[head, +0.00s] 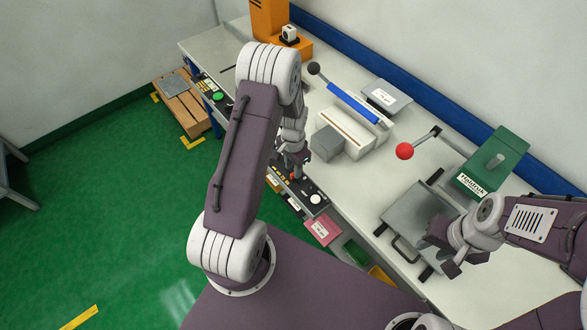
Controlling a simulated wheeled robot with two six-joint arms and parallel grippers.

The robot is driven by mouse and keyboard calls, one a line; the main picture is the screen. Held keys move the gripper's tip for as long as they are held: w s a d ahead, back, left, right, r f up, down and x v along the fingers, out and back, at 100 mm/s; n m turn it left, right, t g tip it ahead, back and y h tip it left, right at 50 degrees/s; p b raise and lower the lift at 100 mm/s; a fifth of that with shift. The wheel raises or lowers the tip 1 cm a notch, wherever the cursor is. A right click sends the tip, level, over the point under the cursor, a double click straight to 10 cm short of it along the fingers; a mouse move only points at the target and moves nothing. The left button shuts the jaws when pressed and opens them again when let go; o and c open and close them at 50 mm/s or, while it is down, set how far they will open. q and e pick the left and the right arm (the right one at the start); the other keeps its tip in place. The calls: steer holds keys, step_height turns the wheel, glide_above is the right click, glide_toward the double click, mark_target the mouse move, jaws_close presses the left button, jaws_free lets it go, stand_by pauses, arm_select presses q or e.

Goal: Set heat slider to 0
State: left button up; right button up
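A dark control panel (308,191) is set along the front edge of the bench, with a round white knob (315,198) at its right. My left gripper (293,172) points down over the left part of this panel, close to its surface. A small red spot shows by its fingertips. The heat slider cannot be made out; the gripper and arm cover part of the panel. Whether the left fingers are open or touch anything is too small to tell. My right gripper (444,252) is over a grey plate (408,212) at the right, its fingers apart and empty.
A white sealer with a blue bar (352,103) and a grey block (327,142) stand behind the panel. A red-knobbed lever (404,151) and green box (493,160) are to the right. Pink (323,230) and yellow bins hang below the front edge.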

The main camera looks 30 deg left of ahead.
arm_select(q)
steer(key=shift+s+d+f, duration=0.15)
steer(key=shift+f, duration=0.75)
jaws_close()
stand_by(0.8)
